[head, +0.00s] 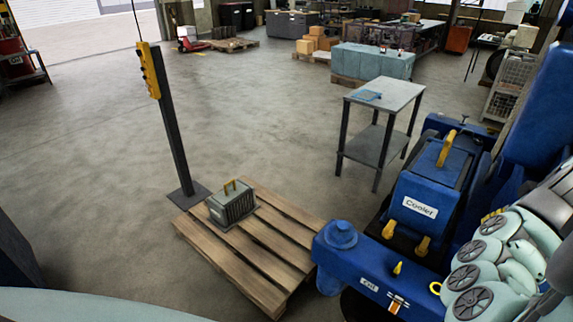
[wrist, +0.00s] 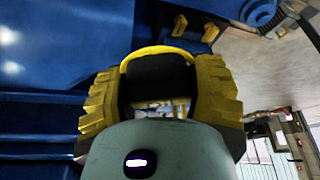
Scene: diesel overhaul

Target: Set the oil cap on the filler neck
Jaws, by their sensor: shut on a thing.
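In the wrist view my gripper (wrist: 160,92) has two yellow ridged fingers closed around a dark thing with a curved yellow rim (wrist: 160,50). This looks like the oil cap; its underside is hidden. It is held over or beside the blue engine, and contact with it cannot be told. In the head view my pale green arm fills the right edge and hides the gripper. I cannot clearly identify the filler neck in either view.
The blue cooler (head: 428,190) has yellow knobs and a yellow handle. A blue domed fitting (head: 341,235) stands at the engine's front left. A wooden pallet (head: 262,252) carries a grey case (head: 232,207). A grey table (head: 387,92) stands behind. The floor at left is mostly clear.

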